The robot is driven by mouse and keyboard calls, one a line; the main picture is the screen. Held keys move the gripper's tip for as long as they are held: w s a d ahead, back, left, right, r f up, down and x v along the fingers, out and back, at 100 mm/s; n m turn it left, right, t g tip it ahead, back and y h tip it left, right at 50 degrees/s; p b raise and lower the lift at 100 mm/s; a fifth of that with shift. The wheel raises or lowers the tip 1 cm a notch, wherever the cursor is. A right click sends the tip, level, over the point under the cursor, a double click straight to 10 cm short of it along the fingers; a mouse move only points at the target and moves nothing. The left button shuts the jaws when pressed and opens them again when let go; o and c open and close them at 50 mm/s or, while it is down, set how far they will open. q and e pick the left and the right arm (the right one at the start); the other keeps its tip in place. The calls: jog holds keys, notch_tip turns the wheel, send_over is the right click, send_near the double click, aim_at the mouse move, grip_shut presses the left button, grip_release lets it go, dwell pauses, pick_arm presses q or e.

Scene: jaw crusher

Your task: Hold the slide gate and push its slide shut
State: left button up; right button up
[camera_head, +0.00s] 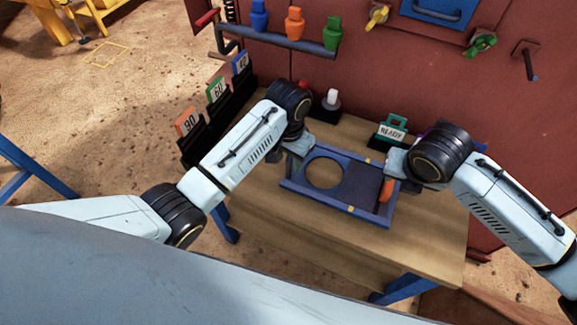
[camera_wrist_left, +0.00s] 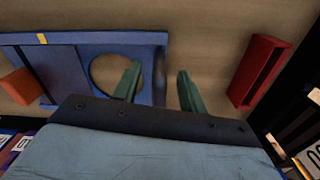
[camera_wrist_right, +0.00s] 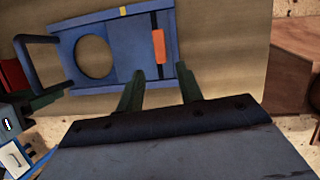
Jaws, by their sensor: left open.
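The slide gate (camera_head: 352,212) is a blue frame lying flat on the wooden table, with yellow marks. Its round hole is uncovered. The slide (camera_head: 362,184) is a dark blue plate right of the hole, with an orange handle (camera_head: 387,191) near the frame's right end. My left gripper (camera_wrist_left: 158,82) is open at the frame's left end; one finger shows over the frame beside the hole, the other outside it. My right gripper (camera_wrist_right: 160,82) is open and empty, its fingers apart near the orange handle. Contact cannot be told.
A red block (camera_wrist_left: 260,70) lies beyond the frame's left end. A green sign (camera_head: 392,131) and a white-topped item (camera_head: 331,100) stand at the back of the table (camera_head: 290,236). Numbered cards (camera_head: 188,122) stand in a black rack at left. A red wall (camera_head: 365,75) rises behind.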

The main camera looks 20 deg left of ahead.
pick_arm(q)
jog(key=shift+f, duration=2.4)
grip_shut()
